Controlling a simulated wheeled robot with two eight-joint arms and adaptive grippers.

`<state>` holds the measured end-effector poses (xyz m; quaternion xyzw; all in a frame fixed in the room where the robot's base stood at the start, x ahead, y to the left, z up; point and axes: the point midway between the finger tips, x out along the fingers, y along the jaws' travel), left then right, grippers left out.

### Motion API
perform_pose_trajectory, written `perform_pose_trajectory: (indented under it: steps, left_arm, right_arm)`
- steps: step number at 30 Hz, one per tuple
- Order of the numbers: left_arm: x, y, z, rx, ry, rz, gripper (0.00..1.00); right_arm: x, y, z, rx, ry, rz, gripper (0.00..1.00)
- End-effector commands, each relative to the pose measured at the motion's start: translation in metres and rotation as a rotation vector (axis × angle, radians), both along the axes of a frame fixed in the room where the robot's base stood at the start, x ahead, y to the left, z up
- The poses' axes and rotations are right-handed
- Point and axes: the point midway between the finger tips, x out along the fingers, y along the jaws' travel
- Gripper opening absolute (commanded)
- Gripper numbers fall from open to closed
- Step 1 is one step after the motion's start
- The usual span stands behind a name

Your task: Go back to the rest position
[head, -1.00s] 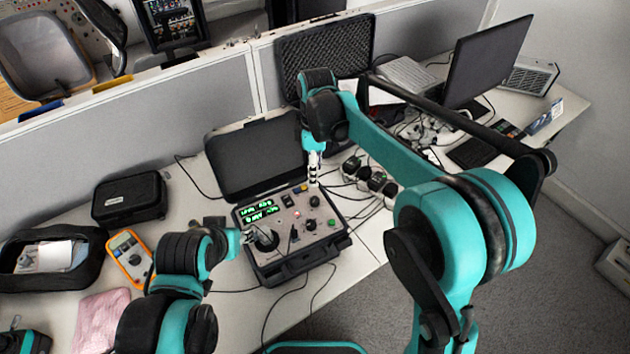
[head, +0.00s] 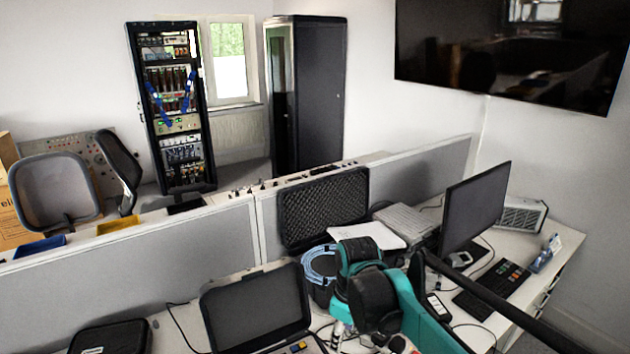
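My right arm (head: 385,300) shows at the bottom right of the head view, a teal and black arm over the desk. Its gripper is not clearly visible. My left arm and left gripper are out of the picture. The calibration case (head: 255,305) stands open on the desk at the bottom, its dark lid raised. Only the top edge of its control panel shows, and the rest is cut off by the frame's lower edge.
A monitor (head: 474,207) and keyboard (head: 492,290) stand on the right of the desk. A grey partition (head: 150,277) runs behind it. A coil of blue cable (head: 320,265) lies beside my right arm. A black pouch (head: 110,338) is at the lower left.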

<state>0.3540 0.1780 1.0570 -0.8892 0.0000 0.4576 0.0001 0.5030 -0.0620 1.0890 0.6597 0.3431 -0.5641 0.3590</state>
Motion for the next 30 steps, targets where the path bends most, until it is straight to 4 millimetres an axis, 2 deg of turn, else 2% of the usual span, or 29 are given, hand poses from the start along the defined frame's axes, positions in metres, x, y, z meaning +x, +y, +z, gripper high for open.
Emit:
perform_pose_trajectory:
  steps: [1,7,12,15,21,30]
  left_arm:
    - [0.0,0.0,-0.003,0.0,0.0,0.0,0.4]
    - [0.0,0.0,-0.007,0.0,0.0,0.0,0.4]
    - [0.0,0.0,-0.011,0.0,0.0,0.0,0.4]
    - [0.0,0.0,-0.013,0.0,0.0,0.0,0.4]
    - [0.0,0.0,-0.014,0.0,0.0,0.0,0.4]
    - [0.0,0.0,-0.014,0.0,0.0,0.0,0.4]
  right_arm:
    - [-0.016,-0.015,0.002,0.017,-0.035,-0.085,0.46]
    - [-0.07,-0.062,0.0,0.11,-0.185,-0.44,0.46]
    - [-0.113,-0.092,-0.017,0.211,-0.304,-0.717,0.46]
    - [-0.131,-0.104,-0.029,0.267,-0.359,-0.844,0.46]
    - [-0.148,-0.115,-0.044,0.334,-0.416,-0.977,0.46]
    - [-0.149,-0.116,-0.045,0.344,-0.423,-0.993,0.46]
